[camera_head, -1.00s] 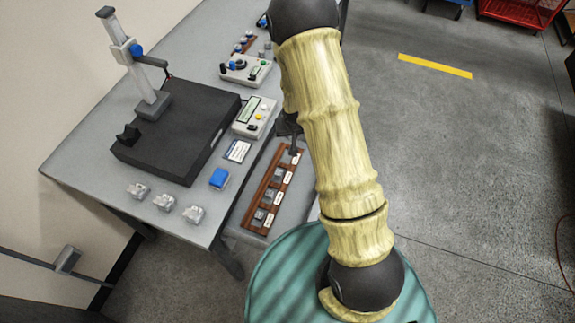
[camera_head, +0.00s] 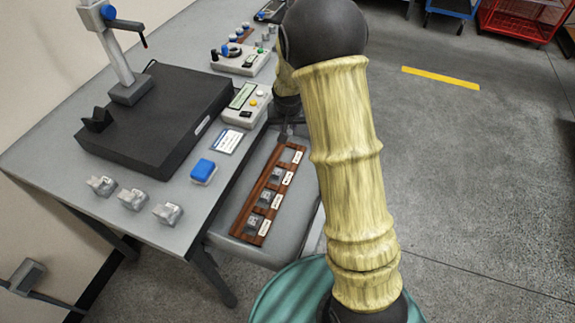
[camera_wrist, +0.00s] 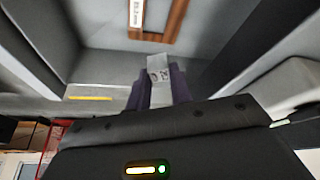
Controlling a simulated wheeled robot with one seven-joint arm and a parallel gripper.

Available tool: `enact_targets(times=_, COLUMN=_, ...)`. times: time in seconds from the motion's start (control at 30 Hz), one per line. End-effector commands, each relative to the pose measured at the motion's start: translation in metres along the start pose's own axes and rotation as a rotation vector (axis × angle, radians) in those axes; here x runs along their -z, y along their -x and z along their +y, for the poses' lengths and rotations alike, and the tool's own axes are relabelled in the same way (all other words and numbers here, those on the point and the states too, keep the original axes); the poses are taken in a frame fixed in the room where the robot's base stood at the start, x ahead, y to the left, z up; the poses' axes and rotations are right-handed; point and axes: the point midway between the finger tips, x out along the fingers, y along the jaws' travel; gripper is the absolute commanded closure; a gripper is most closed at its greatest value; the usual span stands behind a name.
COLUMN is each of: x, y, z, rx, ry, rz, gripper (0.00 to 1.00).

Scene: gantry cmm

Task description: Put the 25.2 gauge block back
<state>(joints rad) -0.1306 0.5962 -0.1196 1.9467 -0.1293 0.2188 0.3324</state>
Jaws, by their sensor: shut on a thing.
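My gripper (camera_wrist: 158,88) is shut on a small grey gauge block (camera_wrist: 158,69) with dark marks, held between its purple fingers in the wrist view. The marks are too small to read surely. In the head view my gripper (camera_head: 286,134) is just beyond the far end of the wooden rack (camera_head: 246,212), partly hidden by my arm, and the held block cannot be made out. The rack holds grey blocks beside white labels. Its far end, by the farthest label (camera_head: 298,156), shows no block. In the wrist view the rack (camera_wrist: 168,34) lies ahead of the block, apart from it.
The rack lies on a grey drawer or shelf (camera_head: 303,217) beside the table. On the table are a black plate (camera_head: 150,125) with a stand, a control box (camera_head: 247,105), a card (camera_head: 228,140), a blue block (camera_head: 203,171) and grey fixtures (camera_head: 133,199).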

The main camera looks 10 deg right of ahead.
Motion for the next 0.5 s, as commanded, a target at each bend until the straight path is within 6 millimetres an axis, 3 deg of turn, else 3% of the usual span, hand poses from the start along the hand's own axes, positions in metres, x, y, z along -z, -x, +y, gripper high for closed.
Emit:
enact_targets(times=0.03, x=-0.0028, y=-0.0107, z=-0.0007, rx=0.0, ry=-0.005, rz=0.002, gripper=1.0)
enact_targets(times=0.17, x=-0.0026, y=-0.0165, z=-0.0021, rx=0.0, ry=-0.016, rz=0.002, gripper=1.0)
enact_targets(times=0.5, x=-0.0011, y=-0.0158, z=-0.0034, rx=-0.001, ry=-0.029, rz=-0.003, gripper=1.0)
